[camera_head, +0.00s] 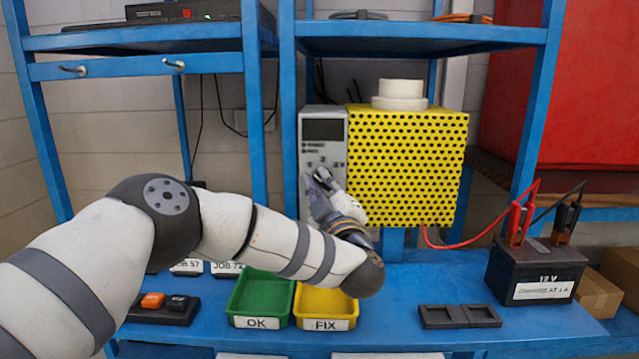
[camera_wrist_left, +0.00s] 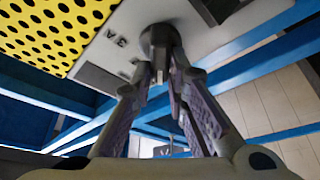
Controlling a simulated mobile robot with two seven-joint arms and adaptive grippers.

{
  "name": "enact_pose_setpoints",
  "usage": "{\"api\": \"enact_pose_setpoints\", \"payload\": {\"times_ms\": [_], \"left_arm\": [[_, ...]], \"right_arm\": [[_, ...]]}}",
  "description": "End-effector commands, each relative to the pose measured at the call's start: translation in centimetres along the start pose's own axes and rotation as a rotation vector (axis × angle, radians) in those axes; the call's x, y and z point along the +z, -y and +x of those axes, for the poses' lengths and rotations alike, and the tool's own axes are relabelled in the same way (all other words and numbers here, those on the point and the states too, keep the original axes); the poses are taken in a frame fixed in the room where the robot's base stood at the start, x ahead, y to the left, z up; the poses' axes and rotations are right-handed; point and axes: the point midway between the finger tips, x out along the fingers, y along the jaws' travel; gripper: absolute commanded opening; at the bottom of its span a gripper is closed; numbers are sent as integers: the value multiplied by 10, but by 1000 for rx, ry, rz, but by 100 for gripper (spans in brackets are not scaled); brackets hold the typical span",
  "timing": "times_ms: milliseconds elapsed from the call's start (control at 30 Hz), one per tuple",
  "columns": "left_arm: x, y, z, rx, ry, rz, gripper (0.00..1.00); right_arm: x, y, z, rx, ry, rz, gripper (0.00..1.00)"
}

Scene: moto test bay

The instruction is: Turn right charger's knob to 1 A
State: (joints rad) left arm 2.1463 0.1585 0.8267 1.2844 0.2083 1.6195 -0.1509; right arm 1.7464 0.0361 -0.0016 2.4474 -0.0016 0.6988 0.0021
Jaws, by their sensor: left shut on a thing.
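The charger has a grey front panel (camera_head: 324,130) with a dark display at its top, and a yellow perforated case (camera_head: 410,165) beside it. My left gripper (camera_head: 322,177) reaches up to the lower half of the panel and covers part of it. In the left wrist view, my left gripper (camera_wrist_left: 160,65) is shut on a dark round knob (camera_wrist_left: 158,36) that stands out from the grey panel (camera_wrist_left: 205,35). A "3 A" mark (camera_wrist_left: 117,40) shows beside the knob. The knob's pointer and the other marks cannot be read. My right gripper is not in view.
White rolls (camera_head: 400,95) sit on the yellow case. A red cable runs to a black 12 V battery (camera_head: 535,270) at right. Green OK (camera_head: 262,297) and yellow FIX (camera_head: 326,308) trays and a dark holder (camera_head: 459,316) are on the blue bench. Blue shelf posts (camera_head: 287,100) stand close to my arm.

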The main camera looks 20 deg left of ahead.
Motion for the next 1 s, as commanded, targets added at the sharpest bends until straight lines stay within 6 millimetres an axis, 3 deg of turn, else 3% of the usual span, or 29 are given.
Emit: {"api": "enact_pose_setpoints", "payload": {"times_ms": [67,100,167,567,800,1000], "left_arm": [[-3,-5,2,10,-4,-7,0],[-3,-5,2,10,-4,-7,21],[-3,-5,2,9,-4,-6,34],[0,-1,-7,3,0,-1,34],[0,-2,-69,6,3,-1,34],[-1,-3,-109,7,0,-4,34]], "right_arm": [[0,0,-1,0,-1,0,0],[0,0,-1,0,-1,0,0],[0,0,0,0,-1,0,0],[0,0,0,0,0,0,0],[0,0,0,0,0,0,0],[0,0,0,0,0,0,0]]}}
